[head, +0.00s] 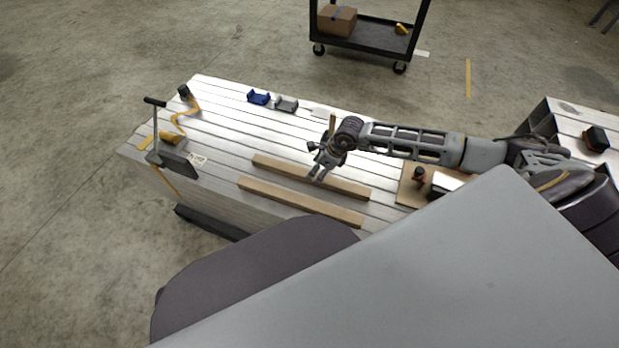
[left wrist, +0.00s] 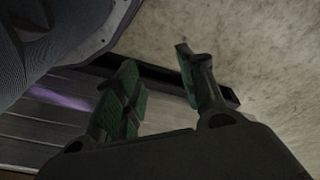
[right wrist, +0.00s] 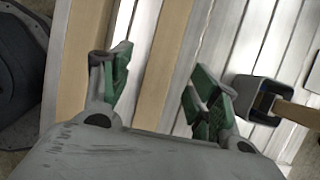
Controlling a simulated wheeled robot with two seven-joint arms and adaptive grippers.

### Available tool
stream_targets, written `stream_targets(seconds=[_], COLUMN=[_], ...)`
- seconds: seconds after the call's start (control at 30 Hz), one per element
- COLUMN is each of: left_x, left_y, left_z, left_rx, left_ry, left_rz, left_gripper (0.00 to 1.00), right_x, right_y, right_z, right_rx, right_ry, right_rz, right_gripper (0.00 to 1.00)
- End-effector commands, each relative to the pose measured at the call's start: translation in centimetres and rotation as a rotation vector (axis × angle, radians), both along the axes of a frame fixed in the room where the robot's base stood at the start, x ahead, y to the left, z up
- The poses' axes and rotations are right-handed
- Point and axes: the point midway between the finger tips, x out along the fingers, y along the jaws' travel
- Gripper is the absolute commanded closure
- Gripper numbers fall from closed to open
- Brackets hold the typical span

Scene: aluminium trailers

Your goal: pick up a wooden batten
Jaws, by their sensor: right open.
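Two wooden battens lie side by side on the aluminium trailer bed (head: 222,123). The far batten (head: 345,186) is partly covered by my right gripper in the head view; the near batten (head: 300,206) lies closer to the trailer's near edge. My right gripper (head: 318,177) is open and empty above the far batten. In the right wrist view its fingers (right wrist: 155,88) spread to either side of a batten (right wrist: 163,65), with the other batten (right wrist: 80,60) to the left. My left gripper (left wrist: 165,85) shows only in its own wrist view, with fingers apart and nothing between them.
A blue holder (head: 258,97) and a grey holder (head: 287,104) stand at the trailer's far edge. A board with tools (head: 408,190) lies right. A black cart (head: 365,32) stands behind.

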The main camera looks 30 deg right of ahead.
Motion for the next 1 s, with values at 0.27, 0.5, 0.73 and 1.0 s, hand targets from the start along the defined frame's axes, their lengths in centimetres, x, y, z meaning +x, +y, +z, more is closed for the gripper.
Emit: stream_targets(seconds=[0.27,0.5,0.73,1.0], left_x=[-0.1,0.1,0.2,0.9], left_y=[-0.1,-0.2,-0.2,-0.5], left_z=[0.1,0.3,0.2,1.3], left_rx=[-0.005,-0.006,-0.006,-0.016], left_ry=[-0.002,-0.007,-0.009,-0.031], left_rz=[0.0,0.0,0.001,0.001], left_gripper=[0.6,0.6,0.6,0.6], right_x=[0.3,0.3,0.7,2.0], right_y=[0.3,0.3,0.6,1.5], right_z=[-1.0,-1.0,-1.7,-3.7], right_rx=[0.0,0.0,0.001,0.002], right_ry=[-0.001,-0.001,0.0,-0.001], right_rz=[0.001,0.001,0.0,0.0], right_gripper=[0.39,0.39,0.39,0.39])
